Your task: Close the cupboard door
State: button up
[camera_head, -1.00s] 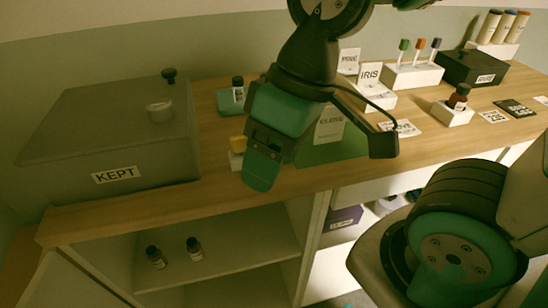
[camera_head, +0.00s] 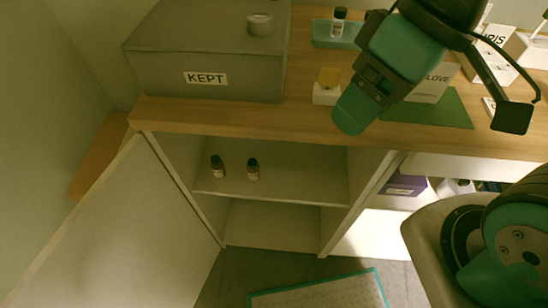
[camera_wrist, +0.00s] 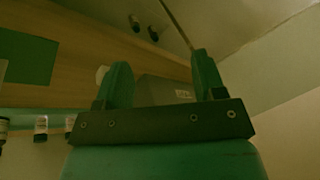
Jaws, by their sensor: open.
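The cupboard door (camera_head: 125,230) is a pale flat panel at the lower left of the head view. It stands wide open, swung out from the left side of the cupboard. The open cupboard (camera_head: 270,222) shows a shelf (camera_head: 300,188) with two small dark bottles on it, (camera_head: 217,167) and (camera_head: 253,169). My gripper (camera_head: 356,106) is over the counter's front edge, right of the door and apart from it. In the wrist view my gripper (camera_wrist: 163,80) has its two green fingers spread with nothing held between them.
The grey KEPT box (camera_head: 160,75) sits on the wooden counter (camera_head: 240,113) above the cupboard. A yellow-capped item (camera_head: 328,85) stands close to my gripper. A green mat (camera_head: 440,108) lies to the right. A teal-edged panel (camera_head: 320,292) is on the floor in front.

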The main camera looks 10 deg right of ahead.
aim_at(134, 240)
jog(key=k, duration=0.5)
jog(key=u, duration=1.1)
jog(key=i, duration=0.7)
jog(key=z, duration=0.3)
